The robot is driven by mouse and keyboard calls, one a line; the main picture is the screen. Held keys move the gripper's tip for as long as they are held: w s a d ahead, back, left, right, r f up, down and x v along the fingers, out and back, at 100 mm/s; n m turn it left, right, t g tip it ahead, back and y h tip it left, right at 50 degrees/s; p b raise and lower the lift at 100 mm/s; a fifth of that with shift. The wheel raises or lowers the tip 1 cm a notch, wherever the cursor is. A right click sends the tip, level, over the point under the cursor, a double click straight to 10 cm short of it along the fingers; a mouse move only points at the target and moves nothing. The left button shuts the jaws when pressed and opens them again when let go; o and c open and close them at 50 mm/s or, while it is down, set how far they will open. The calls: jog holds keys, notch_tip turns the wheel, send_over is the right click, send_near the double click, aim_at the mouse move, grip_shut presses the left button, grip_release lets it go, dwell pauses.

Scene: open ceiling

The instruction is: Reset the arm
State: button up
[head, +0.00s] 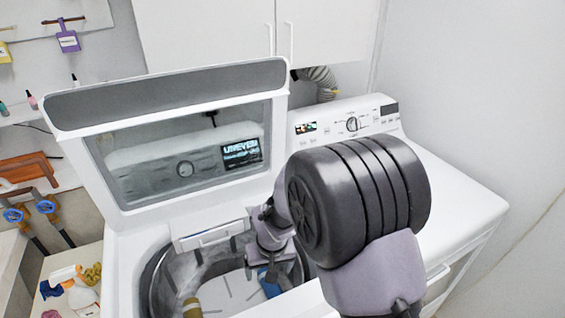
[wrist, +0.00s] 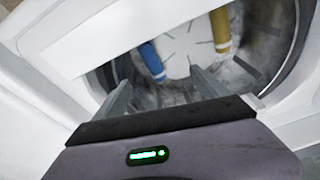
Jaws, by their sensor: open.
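My arm reaches over the top-loading washer (head: 120,245), whose lid (head: 170,92) stands open. My gripper (wrist: 163,88) points down into the drum opening in the wrist view, with its two fingers spread and nothing between them. A blue roll-like item (wrist: 153,62) and a yellow one (wrist: 220,30) lie in the drum (wrist: 180,50), beyond the fingertips. In the head view the blue item (head: 270,284) is close beside my wrist and the yellow item (head: 192,308) is at the lower edge. My fingertips are hard to make out there.
A white dryer (head: 460,205) with a control panel stands to the right. White cabinets (head: 205,35) hang above. A spray bottle (head: 75,288) and small items sit at lower left, below blue valves (head: 45,206). The raised lid is close to my arm.

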jog(key=s+d+r+m+t+b, duration=0.1)
jog(key=s+d+r+m+b, duration=0.1)
jog(key=s+d+r, duration=0.4)
jog(key=s+d+r+m+t+b, duration=0.1)
jog(key=s+d+r+m+b, duration=0.15)
jog(key=r, duration=0.55)
jog(key=s+d+r+m+t+b, duration=0.1)
jog(key=s+d, duration=0.1)
jog(key=s, duration=0.5)
jog(key=s+d+r+m+y+b, duration=0.1)
jog(key=s+d+r, duration=0.1)
jog(key=s, duration=0.5)
jog(key=shift+s+d+m+t+b, duration=0.25)
jog(key=shift+d+m+t+b, duration=0.15)
jog(key=shift+d, duration=0.15)
